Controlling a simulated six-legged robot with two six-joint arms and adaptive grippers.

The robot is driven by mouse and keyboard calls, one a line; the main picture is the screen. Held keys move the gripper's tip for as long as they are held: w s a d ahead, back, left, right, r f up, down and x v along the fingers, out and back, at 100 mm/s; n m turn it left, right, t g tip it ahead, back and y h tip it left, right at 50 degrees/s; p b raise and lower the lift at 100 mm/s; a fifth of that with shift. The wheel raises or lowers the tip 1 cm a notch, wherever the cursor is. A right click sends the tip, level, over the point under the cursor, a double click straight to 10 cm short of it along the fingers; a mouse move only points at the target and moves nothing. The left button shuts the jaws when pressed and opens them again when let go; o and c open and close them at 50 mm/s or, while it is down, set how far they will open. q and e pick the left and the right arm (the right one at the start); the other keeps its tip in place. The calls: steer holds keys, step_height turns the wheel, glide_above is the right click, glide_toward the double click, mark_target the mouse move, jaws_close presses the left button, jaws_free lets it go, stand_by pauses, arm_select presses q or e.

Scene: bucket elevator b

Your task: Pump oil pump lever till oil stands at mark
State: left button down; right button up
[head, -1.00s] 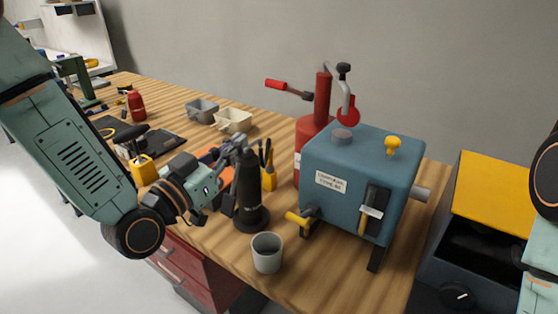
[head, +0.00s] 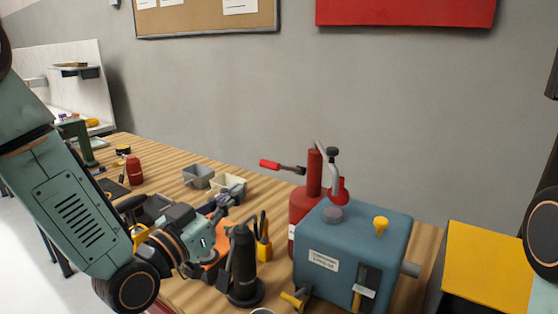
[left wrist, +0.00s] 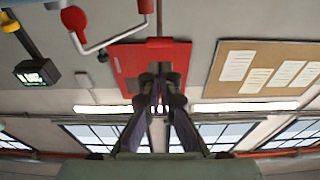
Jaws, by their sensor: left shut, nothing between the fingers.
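The red oil pump (head: 303,205) stands behind the blue gearbox-like housing (head: 345,250). Its lever (head: 270,165), with a red grip, sticks out to the left, nearly level. A grey bent pipe (head: 334,172) rises at its top. The housing has a dark upright gauge (head: 364,285) with a white strip on its front; the oil level cannot be read. My left gripper (head: 232,196) is shut and empty, left of the pump and below the lever, apart from both. Its closed fingers show in the left wrist view (left wrist: 160,92), pointing upward. My right gripper is out of view.
A black cylindrical tool (head: 242,265) stands just below my left gripper. Grey and beige bins (head: 198,177) lie behind it on the wooden bench. A yellow-topped box (head: 485,265) stands at the right. A grey cup's rim (head: 262,311) shows at the bottom edge.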

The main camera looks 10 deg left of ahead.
arm_select(q)
step_height(320, 180, up, 6)
steer(key=p, duration=0.3)
steer(key=shift+w+d, duration=0.2)
steer(key=shift+w, duration=0.25)
steer(key=shift+w, duration=0.1)
steer(key=w+d+f+p, duration=0.2)
steer(key=w+d, duration=0.1)
steer(key=w, duration=0.5)
steer(key=shift+w+f, duration=0.25)
steer(key=shift+d, duration=0.1)
steer(key=shift+s, duration=0.1)
